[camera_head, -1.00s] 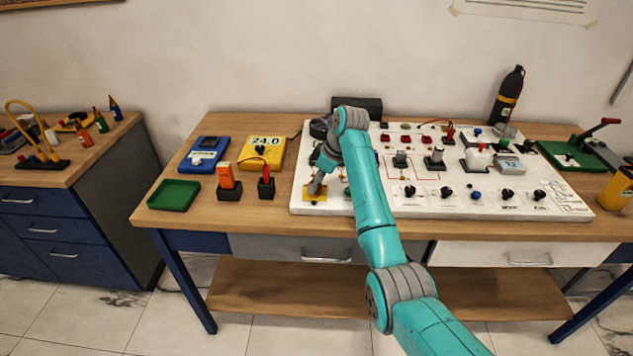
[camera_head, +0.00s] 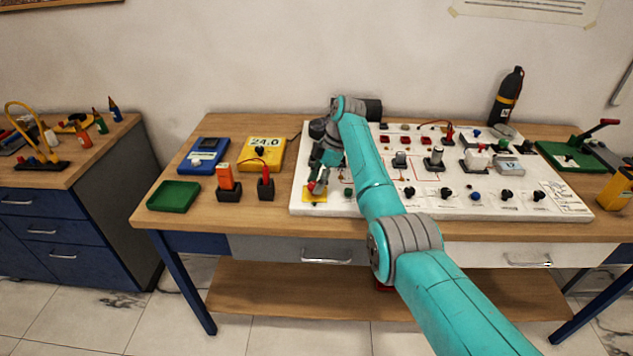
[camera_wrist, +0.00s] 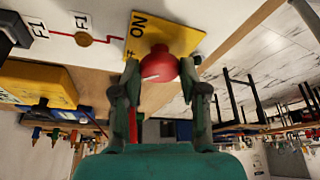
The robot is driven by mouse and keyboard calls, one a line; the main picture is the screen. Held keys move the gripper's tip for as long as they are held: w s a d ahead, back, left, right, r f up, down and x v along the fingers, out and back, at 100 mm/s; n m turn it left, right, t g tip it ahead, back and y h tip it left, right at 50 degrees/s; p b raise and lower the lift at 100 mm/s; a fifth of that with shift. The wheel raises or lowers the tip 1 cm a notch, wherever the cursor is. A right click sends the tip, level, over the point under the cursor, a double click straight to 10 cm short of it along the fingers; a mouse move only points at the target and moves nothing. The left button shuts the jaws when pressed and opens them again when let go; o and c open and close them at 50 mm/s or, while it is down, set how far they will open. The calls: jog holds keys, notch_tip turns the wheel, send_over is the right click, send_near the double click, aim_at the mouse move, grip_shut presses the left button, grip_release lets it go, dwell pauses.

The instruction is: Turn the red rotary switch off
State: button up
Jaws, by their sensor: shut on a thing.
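The red rotary switch (camera_wrist: 158,64) sits on a yellow plate (camera_wrist: 176,20) with the letters ON beside it; another label is partly hidden behind a finger. A pale mark shows on the knob's near side. My gripper (camera_wrist: 160,74) is shut on the red knob, one finger on each side. In the head view, my gripper (camera_head: 318,184) is low at the left front corner of the white panel, and a bit of red shows at its tip above the yellow plate (camera_head: 311,197). The knob's exact setting cannot be told.
The white panel (camera_head: 450,208) carries several black knobs, a blue knob and small blocks to the right.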

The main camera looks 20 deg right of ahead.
dwell(0.3)
jog(key=o, duration=1.1)
jog(key=shift+r, duration=0.1)
jog(key=v, duration=1.1)
jog(key=shift+d+r, duration=0.15)
jog(key=shift+r, duration=0.2)
